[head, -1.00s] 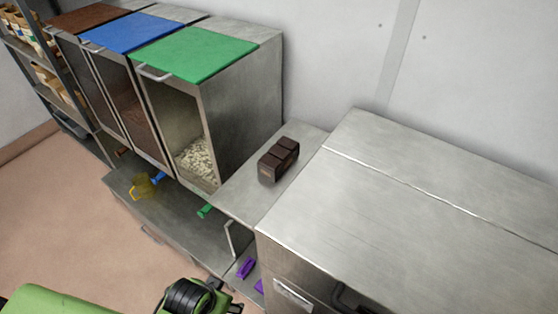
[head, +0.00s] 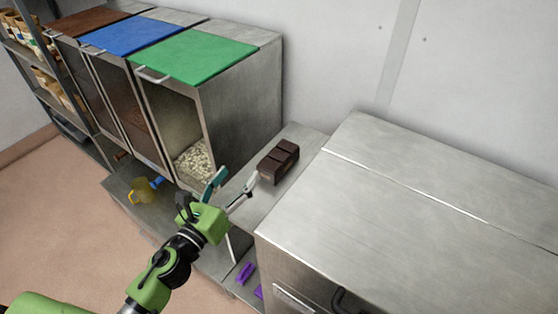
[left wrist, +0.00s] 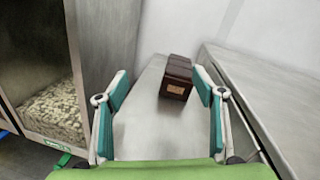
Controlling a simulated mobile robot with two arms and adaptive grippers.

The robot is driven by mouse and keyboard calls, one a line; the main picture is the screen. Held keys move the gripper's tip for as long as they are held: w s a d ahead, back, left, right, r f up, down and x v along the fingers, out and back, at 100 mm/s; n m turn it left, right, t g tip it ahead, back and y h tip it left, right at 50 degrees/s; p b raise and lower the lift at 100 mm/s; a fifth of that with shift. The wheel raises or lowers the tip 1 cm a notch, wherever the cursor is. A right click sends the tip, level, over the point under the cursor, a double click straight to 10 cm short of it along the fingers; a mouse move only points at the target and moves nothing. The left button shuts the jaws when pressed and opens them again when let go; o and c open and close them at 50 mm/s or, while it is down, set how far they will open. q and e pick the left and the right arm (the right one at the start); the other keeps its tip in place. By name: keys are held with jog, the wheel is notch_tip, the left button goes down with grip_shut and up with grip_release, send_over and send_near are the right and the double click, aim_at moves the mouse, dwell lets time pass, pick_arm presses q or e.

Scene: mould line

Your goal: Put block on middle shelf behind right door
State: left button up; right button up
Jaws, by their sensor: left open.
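The dark brown block (head: 278,162), ridged on top, lies on a narrow steel counter (head: 293,187) between the bins and the large steel cabinet (head: 420,190). My left gripper (head: 232,187) is open and empty, in front of the block and apart from it. In the left wrist view the block (left wrist: 176,78) shows ahead, between the spread fingertips (left wrist: 165,92) and nearer the right one. A small label is on its near face. The cabinet's doors and shelves are hidden from this angle; only a dark handle (head: 340,298) shows at its front. My right gripper is not in view.
Steel bins with a green lid (head: 195,55), a blue lid (head: 138,33) and a brown lid (head: 95,20) stand left of the counter. A yellow jug (head: 142,192) and purple items (head: 245,272) are on the lower shelf. The counter around the block is clear.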

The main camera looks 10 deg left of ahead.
pick_arm(q)
jog(key=d+m+h, duration=0.1)
jog(key=m, duration=0.1)
jog(key=d+m+h, duration=0.1)
jog(key=m, duration=0.1)
jog(key=shift+d+f+g, duration=0.1)
jog(key=shift+f+g, duration=0.2)
jog(key=shift+f, duration=0.1)
jog(key=shift+d+m, duration=0.25)
jog(key=shift+m, duration=0.25)
jog(key=p, duration=0.2)
send_near(279, 153)
jog(key=x, duration=0.3)
jog(key=shift+w+a+r, duration=0.15)
jog(key=shift+w+r, duration=0.1)
jog(key=shift+w, duration=0.05)
jog(key=shift+d+f+p+x, duration=0.1)
jog(key=shift+p+x, duration=0.1)
jog(key=shift+x, duration=0.85)
jog(key=shift+d+f+p+x, duration=0.15)
jog(key=shift+p+x, duration=0.1)
jog(key=shift+x, duration=0.85)
jog(key=shift+d+f+p+x, duration=0.1)
jog(key=shift+p+x, duration=0.1)
jog(key=shift+x, duration=0.85)
jog(key=shift+s+a, duration=0.1)
jog(key=shift+s, duration=0.1)
jog(key=c, duration=1.5)
jog(key=shift+r, duration=0.1)
grip_shut()
